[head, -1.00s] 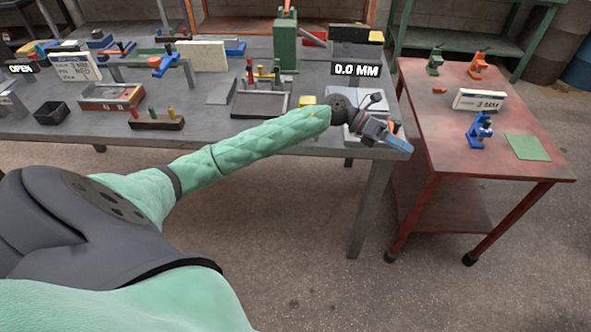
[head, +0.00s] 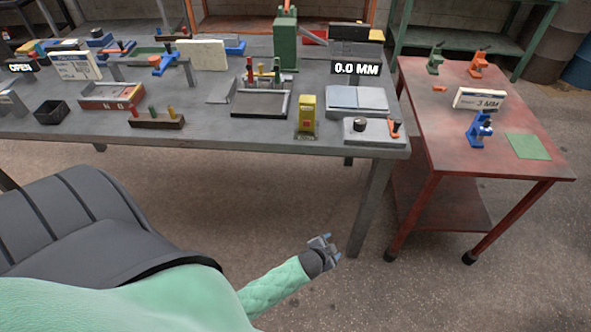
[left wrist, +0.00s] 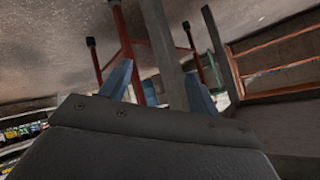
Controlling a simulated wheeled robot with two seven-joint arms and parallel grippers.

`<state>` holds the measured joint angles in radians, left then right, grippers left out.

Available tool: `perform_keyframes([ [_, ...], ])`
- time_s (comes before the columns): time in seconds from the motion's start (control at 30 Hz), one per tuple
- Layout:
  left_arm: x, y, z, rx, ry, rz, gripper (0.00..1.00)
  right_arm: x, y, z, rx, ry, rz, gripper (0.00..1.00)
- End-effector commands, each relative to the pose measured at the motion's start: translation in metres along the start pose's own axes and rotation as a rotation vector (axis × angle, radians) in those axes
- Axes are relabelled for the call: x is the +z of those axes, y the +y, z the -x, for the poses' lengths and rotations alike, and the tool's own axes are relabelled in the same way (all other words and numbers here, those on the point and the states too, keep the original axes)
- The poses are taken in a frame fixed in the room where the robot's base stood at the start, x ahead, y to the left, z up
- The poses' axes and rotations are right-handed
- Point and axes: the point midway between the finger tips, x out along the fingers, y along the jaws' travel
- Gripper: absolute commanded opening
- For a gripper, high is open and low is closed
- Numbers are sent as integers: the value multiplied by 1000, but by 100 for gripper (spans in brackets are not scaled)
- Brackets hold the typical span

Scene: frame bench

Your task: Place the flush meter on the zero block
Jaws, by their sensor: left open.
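A small upright yellow device with a red mark, which looks like the flush meter (head: 307,115), stands near the front edge of the grey bench. To its right is a low light-grey block (head: 373,131) with a dark round knob and an orange clamp-like part; it may be the zero block, but no label confirms this. My left gripper (head: 331,246) is open and empty, low in front of the bench and well apart from both. Its two blue fingers show in the left wrist view (left wrist: 160,90) with nothing between them. My right gripper is in neither view.
A two-panel light plate (head: 357,99) lies behind the grey block, below a "0.0 MM" sign (head: 355,69). A dark-framed tray (head: 260,113) and a tool rack (head: 156,122) stand left of the yellow device. A red table (head: 450,130) is at the right.

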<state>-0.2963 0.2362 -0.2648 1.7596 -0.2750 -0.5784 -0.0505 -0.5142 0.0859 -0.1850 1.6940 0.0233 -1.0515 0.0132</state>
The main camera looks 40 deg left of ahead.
Motion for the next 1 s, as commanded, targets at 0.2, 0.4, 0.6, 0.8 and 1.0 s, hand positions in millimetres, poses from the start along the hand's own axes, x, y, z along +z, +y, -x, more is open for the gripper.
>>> perform_keyframes([
  [0.2,133,109,48,183,-399,254,62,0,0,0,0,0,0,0],
  [0.4,198,177,97,303,-637,392,62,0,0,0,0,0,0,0],
  [0.6,215,198,116,342,-712,432,62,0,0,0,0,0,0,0],
  [0.8,215,198,115,342,-713,432,62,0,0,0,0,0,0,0],
  [1.0,215,198,115,342,-711,431,62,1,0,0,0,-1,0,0],
])
